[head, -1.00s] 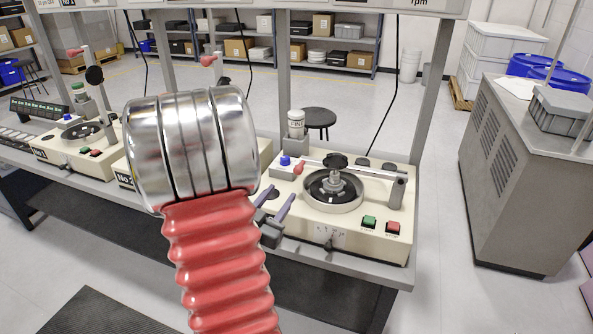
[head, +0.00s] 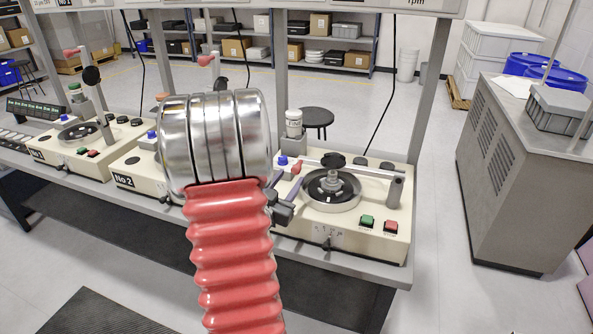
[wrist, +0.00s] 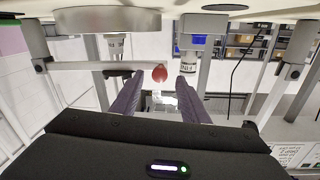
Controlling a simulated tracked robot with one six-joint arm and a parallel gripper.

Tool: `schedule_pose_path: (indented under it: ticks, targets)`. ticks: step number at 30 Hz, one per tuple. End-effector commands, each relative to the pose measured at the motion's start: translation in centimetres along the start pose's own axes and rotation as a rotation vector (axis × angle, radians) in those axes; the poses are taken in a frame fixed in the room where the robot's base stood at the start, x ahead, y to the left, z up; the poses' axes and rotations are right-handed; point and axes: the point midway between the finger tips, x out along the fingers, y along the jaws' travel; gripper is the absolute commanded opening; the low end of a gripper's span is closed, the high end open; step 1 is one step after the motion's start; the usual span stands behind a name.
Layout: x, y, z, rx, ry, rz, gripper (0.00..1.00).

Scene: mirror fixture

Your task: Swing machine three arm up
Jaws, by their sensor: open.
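Machine three (head: 345,235) is the cream unit at the right of the bench. Its arm (head: 345,167) lies lowered across the round plate, from a grey pivot post at the right to a red knob (head: 296,168) at the left. My gripper (head: 288,185) is open at the machine's left side, close to the knob, and partly hidden behind my own arm. In the wrist view, which is upside down, the red knob (wrist: 160,73) appears between the tips of my open gripper (wrist: 159,82), with gaps on both sides. Depth to the knob is hard to judge.
Machine two (head: 140,170), partly hidden by my arm, and machine one (head: 75,150) stand to the left with raised arms. A white jar (head: 293,124) stands behind machine three. Green (head: 367,221) and red buttons (head: 391,226) are on its front. A grey cabinet (head: 520,180) stands right.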

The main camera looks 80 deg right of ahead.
Motion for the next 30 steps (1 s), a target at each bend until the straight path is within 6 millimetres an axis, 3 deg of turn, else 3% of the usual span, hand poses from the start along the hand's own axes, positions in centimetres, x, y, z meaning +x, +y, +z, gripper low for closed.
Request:
schedule_pose_path:
  ticks: [6,12,23,30]
  targets:
    - [3.4,0.1,0.0,-0.001,0.002,0.002,0.41]
    - [5.5,0.1,0.0,-0.001,0.001,0.001,0.41]
    - [6.0,0.1,-0.1,-0.001,0.001,0.000,0.41]
    - [6.0,0.1,-0.1,-0.001,0.001,0.001,0.26]
